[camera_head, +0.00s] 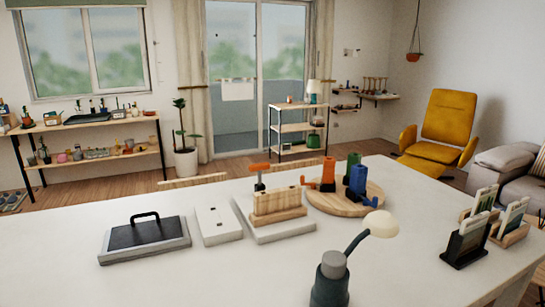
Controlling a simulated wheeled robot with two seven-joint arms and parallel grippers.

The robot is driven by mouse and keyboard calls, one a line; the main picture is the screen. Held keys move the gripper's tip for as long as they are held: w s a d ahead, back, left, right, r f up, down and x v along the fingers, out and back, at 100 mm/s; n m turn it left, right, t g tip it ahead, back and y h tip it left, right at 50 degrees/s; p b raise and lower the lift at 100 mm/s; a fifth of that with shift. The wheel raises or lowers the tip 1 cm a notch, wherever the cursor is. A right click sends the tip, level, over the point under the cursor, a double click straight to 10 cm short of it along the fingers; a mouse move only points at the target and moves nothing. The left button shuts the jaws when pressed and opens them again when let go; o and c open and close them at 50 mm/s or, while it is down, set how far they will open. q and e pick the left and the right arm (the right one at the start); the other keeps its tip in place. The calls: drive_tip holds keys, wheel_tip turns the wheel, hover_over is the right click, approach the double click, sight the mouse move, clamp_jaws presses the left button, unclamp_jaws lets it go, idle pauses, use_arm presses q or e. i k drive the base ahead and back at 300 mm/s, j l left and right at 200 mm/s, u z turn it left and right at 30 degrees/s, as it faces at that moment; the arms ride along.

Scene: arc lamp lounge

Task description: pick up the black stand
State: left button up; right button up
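A black stand (463,250) is on the right part of the white table (190,275), near its right edge. It is upright and holds pale cards or panels with dark edges. Wooden stands (511,237) with similar cards are close behind it and to its right, partly overlapping in the view. Neither of my grippers is in view, and nothing is seen touching the black stand.
A lamp (331,283) with a pale oval head stands at the front middle. A round wooden board (318,203) holds coloured pieces. A wooden block (277,203), white plate (217,225) and black-handled slab (146,236) lie leftward. The front left tabletop is clear.

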sight(461, 251)
drive_tip(key=i+l+u, duration=0.1)
drive_tip(key=l, duration=1.85)
drive_tip(key=i+l+u, duration=0.1)
drive_tip(key=l, duration=1.85)
